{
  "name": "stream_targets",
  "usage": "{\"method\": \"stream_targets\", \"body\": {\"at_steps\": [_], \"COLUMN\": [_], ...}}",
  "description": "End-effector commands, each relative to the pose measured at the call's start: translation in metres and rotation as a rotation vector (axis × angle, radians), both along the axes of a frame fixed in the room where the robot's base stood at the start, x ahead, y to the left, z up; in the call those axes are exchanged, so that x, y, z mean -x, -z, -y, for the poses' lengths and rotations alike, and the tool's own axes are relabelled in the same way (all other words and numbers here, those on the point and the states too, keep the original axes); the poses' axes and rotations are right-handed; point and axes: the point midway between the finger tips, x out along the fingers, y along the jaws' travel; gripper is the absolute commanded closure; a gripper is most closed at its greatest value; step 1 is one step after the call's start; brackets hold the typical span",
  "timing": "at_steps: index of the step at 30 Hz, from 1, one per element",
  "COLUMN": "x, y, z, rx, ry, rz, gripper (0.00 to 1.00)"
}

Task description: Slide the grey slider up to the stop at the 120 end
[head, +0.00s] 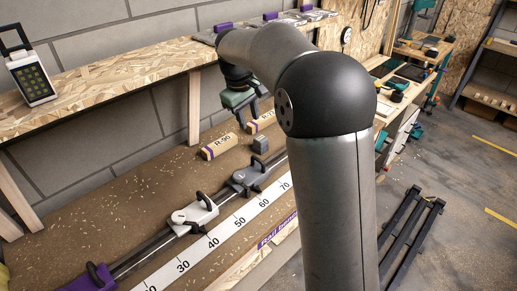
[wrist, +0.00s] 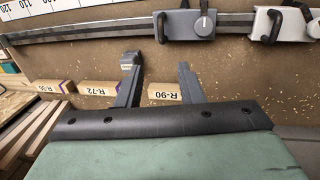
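The grey slider (head: 252,176) sits on the dark rail (head: 150,247), near the 60 to 70 marks in the head view, with black handles. In the wrist view the grey slider (wrist: 188,26) is at the top, its handle (wrist: 160,27) on its left. My gripper (head: 250,108) is raised above the board, behind the rail and apart from the slider. In the wrist view my gripper (wrist: 158,68) has its two fingers apart, with nothing held between them. My arm hides the 120 end in the head view; the stop is not clearly visible in the wrist view.
A white slider (head: 195,213) is on the same rail, towards lower numbers, with a purple piece (head: 92,278) farther along. Wooden blocks, including R-90 (head: 219,146), and a small grey block (head: 261,143) lie behind the rail. A shelf (head: 110,83) runs above the board.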

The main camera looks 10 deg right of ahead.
Motion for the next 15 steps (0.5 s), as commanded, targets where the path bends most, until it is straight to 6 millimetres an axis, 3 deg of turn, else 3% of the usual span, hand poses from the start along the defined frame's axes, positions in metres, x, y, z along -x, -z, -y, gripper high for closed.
{"method": "stream_targets", "body": {"at_steps": [15], "x": [-0.009], "y": [0.1], "z": [0.018], "rx": [0.001], "ry": [0.004], "rz": [-0.005], "gripper": [0.66]}}
